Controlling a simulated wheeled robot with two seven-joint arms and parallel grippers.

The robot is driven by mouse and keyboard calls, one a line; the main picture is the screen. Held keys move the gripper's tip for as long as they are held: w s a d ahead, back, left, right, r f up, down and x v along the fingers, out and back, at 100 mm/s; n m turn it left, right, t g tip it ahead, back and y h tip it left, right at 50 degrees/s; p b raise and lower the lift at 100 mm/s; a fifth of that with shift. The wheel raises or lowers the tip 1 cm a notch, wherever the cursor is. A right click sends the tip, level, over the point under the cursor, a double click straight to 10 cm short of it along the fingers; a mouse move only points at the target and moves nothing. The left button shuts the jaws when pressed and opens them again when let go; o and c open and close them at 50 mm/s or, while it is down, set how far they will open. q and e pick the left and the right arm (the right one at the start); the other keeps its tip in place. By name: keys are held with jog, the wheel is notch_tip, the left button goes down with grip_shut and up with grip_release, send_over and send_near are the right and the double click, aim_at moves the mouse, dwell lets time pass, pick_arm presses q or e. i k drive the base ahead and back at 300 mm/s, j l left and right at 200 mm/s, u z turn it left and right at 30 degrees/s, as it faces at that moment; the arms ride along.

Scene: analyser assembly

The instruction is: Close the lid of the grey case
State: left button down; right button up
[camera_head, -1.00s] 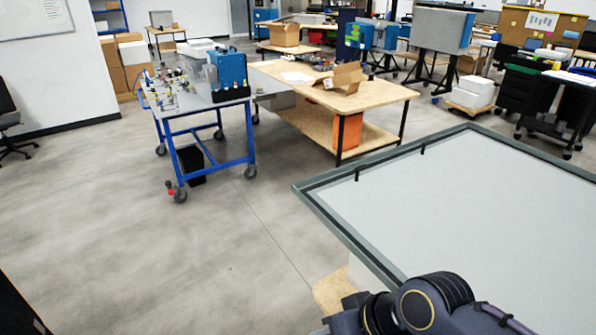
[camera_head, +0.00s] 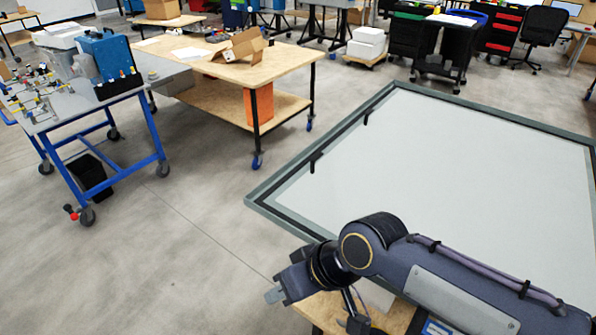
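The large pale grey panel (camera_head: 470,185) with a darker grey-green rim, seemingly the raised lid of the grey case, fills the right side. Small black catches sit along its left edge. The rest of the case is hidden or out of frame. My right arm comes in from the lower right, in front of the panel's lower part. My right gripper (camera_head: 276,294) is beyond the wrist, below and left of the panel's lower left corner. It looks apart from the rim. Its fingers are too unclear to tell their opening. My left gripper is not in view.
A wooden surface (camera_head: 335,308) shows under my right arm. A blue-framed cart (camera_head: 150,88) with small parts and a blue box stands at the left. A wooden workbench (camera_head: 285,62) with an open cardboard box is behind.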

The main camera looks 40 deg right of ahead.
aim_at(514, 195)
jog(key=i+j+z, duration=0.1)
jog(key=i+z, duration=0.15)
jog(key=z, duration=0.2)
jog(key=i+j+z, duration=0.15)
jog(key=z, duration=0.3)
jog(key=i+j+z, duration=0.25)
jog(key=z, duration=0.2)
